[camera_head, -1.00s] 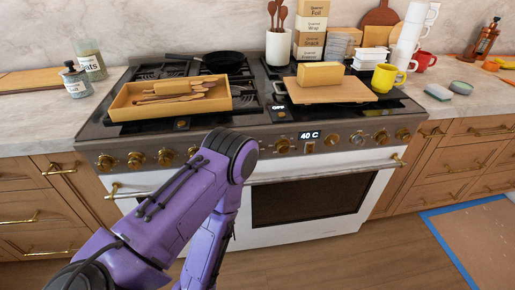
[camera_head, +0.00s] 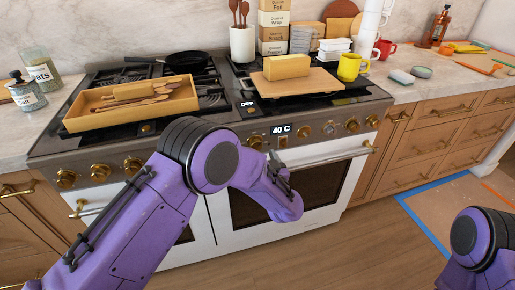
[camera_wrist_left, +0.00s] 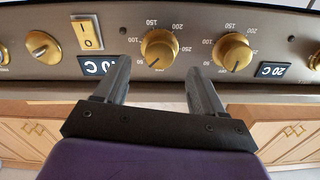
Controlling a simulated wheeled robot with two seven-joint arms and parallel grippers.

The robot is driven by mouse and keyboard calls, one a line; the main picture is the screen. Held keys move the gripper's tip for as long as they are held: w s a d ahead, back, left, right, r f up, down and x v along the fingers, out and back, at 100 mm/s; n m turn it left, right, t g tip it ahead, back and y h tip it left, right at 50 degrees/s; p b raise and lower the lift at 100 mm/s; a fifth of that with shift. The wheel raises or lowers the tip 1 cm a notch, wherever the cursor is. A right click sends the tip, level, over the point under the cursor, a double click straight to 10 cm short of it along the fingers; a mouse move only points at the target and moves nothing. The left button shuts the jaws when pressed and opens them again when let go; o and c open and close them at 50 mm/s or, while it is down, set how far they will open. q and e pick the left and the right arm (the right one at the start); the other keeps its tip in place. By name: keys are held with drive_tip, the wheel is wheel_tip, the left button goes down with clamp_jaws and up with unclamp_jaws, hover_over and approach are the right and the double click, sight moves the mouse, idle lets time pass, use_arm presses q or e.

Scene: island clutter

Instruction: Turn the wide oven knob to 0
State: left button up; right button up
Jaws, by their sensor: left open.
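The white and black oven range has a front control panel (camera_head: 205,152) with several brass knobs and a display (camera_head: 282,129) reading 40 C. In the left wrist view, my left gripper (camera_wrist_left: 158,66) is open and empty. A second scaled knob (camera_wrist_left: 231,51) is to the right. I cannot tell which is the wide oven knob or whether a finger touches. In the head view the left fingers are hard to make out. My right gripper is out of view.
A rocker switch (camera_wrist_left: 87,33) and another knob (camera_wrist_left: 42,47) are left of the gripper; small displays (camera_wrist_left: 97,66) flank the scaled knobs. A wooden tray (camera_head: 132,104) and a cutting board (camera_head: 295,82) lie on the stove. The oven door handle (camera_head: 330,158) runs below the panel.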

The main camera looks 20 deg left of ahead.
sight(257, 147)
use_arm(q)
drive_tip(key=x, duration=0.5)
drive_tip(key=c, duration=1.1)
drive_tip(key=shift+o, duration=0.2)
drive_tip(key=shift+n, duration=0.3)
drive_tip(key=n+b, duration=0.1)
drive_tip(key=n, duration=0.2)
drive_tip(key=shift+f, duration=0.1)
drive_tip(key=n+b, duration=0.1)
drive_tip(key=n, duration=0.3)
drive_tip(key=shift+n+b, duration=0.3)
